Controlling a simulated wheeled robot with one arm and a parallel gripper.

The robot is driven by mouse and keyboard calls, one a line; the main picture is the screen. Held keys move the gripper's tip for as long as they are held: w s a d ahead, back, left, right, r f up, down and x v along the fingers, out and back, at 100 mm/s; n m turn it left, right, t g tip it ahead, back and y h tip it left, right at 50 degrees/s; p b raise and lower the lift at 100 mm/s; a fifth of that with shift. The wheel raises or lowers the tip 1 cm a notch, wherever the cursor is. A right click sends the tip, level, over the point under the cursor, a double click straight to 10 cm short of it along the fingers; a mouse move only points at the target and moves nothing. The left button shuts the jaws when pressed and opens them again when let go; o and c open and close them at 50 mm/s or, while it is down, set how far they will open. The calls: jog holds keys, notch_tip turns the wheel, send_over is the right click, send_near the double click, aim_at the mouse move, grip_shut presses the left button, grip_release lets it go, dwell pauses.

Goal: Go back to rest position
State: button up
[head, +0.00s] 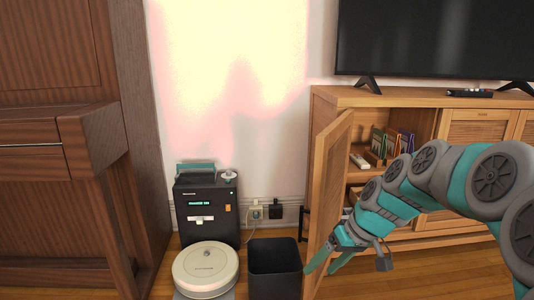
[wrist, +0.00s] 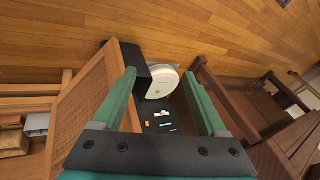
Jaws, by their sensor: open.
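My gripper (head: 331,262) is low at the end of my teal and grey arm in the head view, beside the open wooden cabinet door (head: 330,165). In the wrist view, my gripper (wrist: 157,78) has its two green fingers wide apart with nothing held between them. The cabinet door (wrist: 88,105) lies just left of the fingers there. My arm reaches in from the right and covers part of the cabinet (head: 395,97).
A black bin (head: 275,262), a round robot vacuum (head: 206,268) and a black machine (head: 207,210) stand left of the door. A brown wooden desk (head: 60,150) is at far left. A TV (head: 435,38) and remote (head: 470,93) are on the cabinet. Wood floor (wrist: 150,25) is clear beyond.

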jog(key=s+d+f+m+g+h, duration=0.1)
jog(key=s+f+m+g+h, duration=0.15)
jog(key=s, duration=1.25)
jog(key=s+d+f+m+g+h, duration=0.1)
jog(key=s+f+h, duration=0.2)
jog(key=s, duration=1.2)
notch_tip(320, 180, up, 14)
jog(key=p, duration=1.4)
jog(key=shift+r, duration=0.15)
